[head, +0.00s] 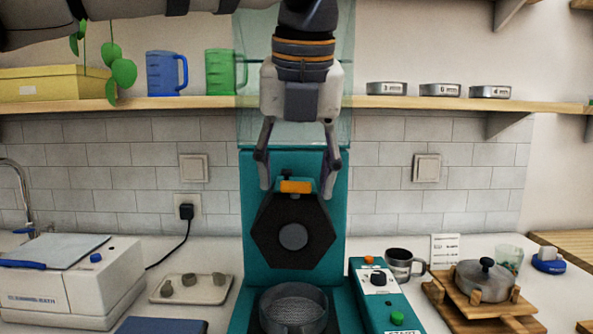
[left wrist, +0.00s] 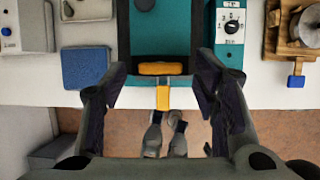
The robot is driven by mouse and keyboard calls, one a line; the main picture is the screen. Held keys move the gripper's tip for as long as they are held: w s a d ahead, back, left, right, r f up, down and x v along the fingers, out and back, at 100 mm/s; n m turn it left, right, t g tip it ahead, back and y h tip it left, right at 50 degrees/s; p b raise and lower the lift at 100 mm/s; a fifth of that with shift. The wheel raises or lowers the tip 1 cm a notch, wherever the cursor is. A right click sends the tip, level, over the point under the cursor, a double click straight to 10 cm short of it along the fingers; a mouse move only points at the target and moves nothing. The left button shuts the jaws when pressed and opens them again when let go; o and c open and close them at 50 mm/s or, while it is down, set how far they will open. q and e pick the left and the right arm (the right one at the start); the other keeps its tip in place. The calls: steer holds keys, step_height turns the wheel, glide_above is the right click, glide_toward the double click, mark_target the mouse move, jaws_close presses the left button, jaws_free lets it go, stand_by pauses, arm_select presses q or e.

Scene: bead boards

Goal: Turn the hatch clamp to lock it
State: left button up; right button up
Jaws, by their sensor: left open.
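The orange hatch clamp (head: 296,187) sits at the top edge of a black hexagonal hatch (head: 265,240), which faces me on the teal machine (head: 252,165). My left gripper (head: 298,190) points down with its fingers open, one on each side of the clamp. I cannot tell if either finger touches it. In the left wrist view, a wide orange bar of the clamp (left wrist: 160,69) lies between the spread fingers (left wrist: 158,85). A narrow orange tab (left wrist: 163,97) shows just below it. A round dark pot (head: 293,308) stands below the hatch. My right gripper is out of view.
A control box (head: 375,298) with a knob and green button stands right of the machine. A mug (head: 401,265) and a lidded pot (head: 484,280) are farther right. A white appliance (head: 70,285) and a small tray (head: 190,290) are left. A wooden shelf (head: 400,102) runs behind my gripper.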

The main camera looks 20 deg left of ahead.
arm_select(q)
steer(key=shift+c, duration=0.2)
steer(key=c, duration=1.1)
steer(key=shift+m, duration=0.4)
steer(key=m+h, duration=0.1)
steer(key=m, duration=0.2)
steer(key=shift+a+m+h, duration=0.2)
steer(key=shift+m+h, duration=0.1)
steer(key=shift+h, duration=0.1)
steer(key=m+h, duration=0.1)
steer(key=m, duration=0.3)
steer(key=shift+w+a+m+h, duration=0.1)
steer(key=shift+a+m+h, duration=0.1)
steer(key=shift+m+h, duration=0.15)
steer(key=m, duration=0.2)
steer(key=m+g+h, duration=0.1)
steer(key=m, duration=0.1)
steer(key=shift+w+a+g, duration=0.15)
steer(key=shift+g, duration=0.15)
steer(key=shift+w+a+m+g+h, duration=0.1)
steer(key=shift+m+g+h, duration=0.25)
steer(key=shift+m, duration=0.85)
steer(key=shift+w+m+g+h, duration=0.1)
steer(key=shift+m+g+h, duration=0.2)
steer(key=shift+m, duration=0.85)
